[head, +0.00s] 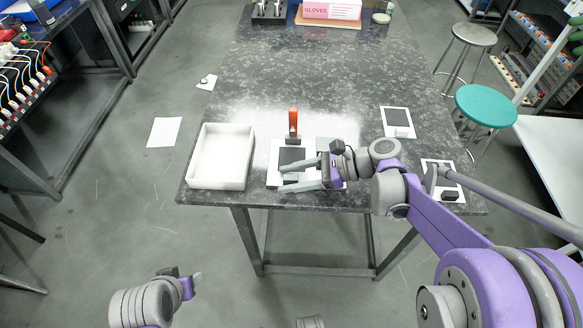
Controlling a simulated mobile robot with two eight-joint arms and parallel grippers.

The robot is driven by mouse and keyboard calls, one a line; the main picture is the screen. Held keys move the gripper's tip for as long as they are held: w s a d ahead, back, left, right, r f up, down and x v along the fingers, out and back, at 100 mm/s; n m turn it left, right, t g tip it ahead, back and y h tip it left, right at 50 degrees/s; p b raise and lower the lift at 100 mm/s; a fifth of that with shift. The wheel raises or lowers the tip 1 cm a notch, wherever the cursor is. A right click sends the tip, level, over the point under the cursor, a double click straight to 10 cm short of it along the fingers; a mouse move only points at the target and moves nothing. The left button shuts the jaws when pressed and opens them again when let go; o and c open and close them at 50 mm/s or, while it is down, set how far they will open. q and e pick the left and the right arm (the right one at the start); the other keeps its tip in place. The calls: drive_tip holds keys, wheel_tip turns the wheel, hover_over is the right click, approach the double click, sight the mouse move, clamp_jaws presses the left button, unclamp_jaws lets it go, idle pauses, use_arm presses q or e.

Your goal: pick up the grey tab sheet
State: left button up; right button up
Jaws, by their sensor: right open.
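A flat grey piece (325,143), which looks like the grey tab sheet, lies on the table just beyond my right wrist; the arm hides part of it. My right gripper (281,178) is open, with its fingers pointing left over a white board (273,160). A dark square sheet (291,156) lies on that board, just beyond the upper finger. A small dark item shows between the fingertips; I cannot tell whether they touch it. My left gripper (190,284) is low at the bottom left, away from the table, and its jaws are too small to read.
A white tray (213,186) stands left of the board. An orange-handled tool (293,122) stands upright behind it. Another white board (390,110) with a dark square lies at the right, and one with a dark block (448,196) beside my forearm.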

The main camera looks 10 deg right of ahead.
clamp_jaws()
idle(0.3)
